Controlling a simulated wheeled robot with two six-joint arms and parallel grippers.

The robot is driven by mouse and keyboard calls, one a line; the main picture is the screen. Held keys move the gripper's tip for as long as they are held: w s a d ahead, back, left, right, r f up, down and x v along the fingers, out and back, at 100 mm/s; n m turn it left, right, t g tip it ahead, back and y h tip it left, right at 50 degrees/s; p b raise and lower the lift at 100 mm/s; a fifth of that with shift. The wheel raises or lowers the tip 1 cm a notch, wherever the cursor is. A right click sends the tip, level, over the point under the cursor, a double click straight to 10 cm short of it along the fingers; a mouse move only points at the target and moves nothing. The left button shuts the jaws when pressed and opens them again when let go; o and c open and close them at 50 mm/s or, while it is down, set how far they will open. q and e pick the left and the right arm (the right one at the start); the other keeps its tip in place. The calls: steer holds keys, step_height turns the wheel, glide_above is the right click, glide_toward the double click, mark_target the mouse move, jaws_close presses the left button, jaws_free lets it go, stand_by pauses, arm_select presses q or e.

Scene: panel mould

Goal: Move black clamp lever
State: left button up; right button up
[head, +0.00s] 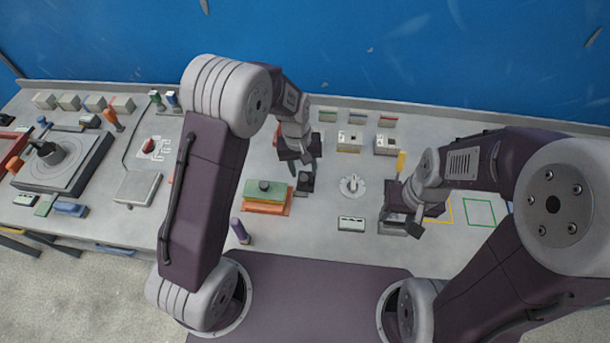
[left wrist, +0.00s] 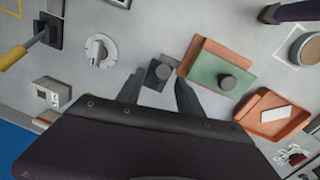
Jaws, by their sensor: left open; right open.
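A small black fixture with a round top (left wrist: 158,73) lies between the fingertips of my left gripper in the left wrist view. It also shows in the head view as a dark block (head: 305,183) just below that gripper. It may be the black clamp lever; its lever shape is not clear. My left gripper (head: 303,171) is open, with a finger on each side of the fixture; I cannot tell whether they touch it. My right gripper (head: 414,222) is open over the right part of the bench, near a grey box (head: 392,229).
A green block with a knob (head: 265,188) on an orange plate stands close left of the left gripper. A white dial (head: 352,186) and a yellow handle (left wrist: 14,56) are nearby. A purple post (head: 240,231) stands at the front edge. White blocks (head: 349,141) stand behind.

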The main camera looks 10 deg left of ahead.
arm_select(q)
step_height(320, 180, down, 4)
steer(key=shift+w+f+p, duration=0.15)
steer(key=shift+f+p, duration=0.1)
steer(key=shift+p, duration=0.05)
steer(key=shift+d+f, duration=0.1)
steer(key=shift+f, duration=0.15)
steer(key=shift+c, duration=0.3)
jaws_close()
stand_by(0.8)
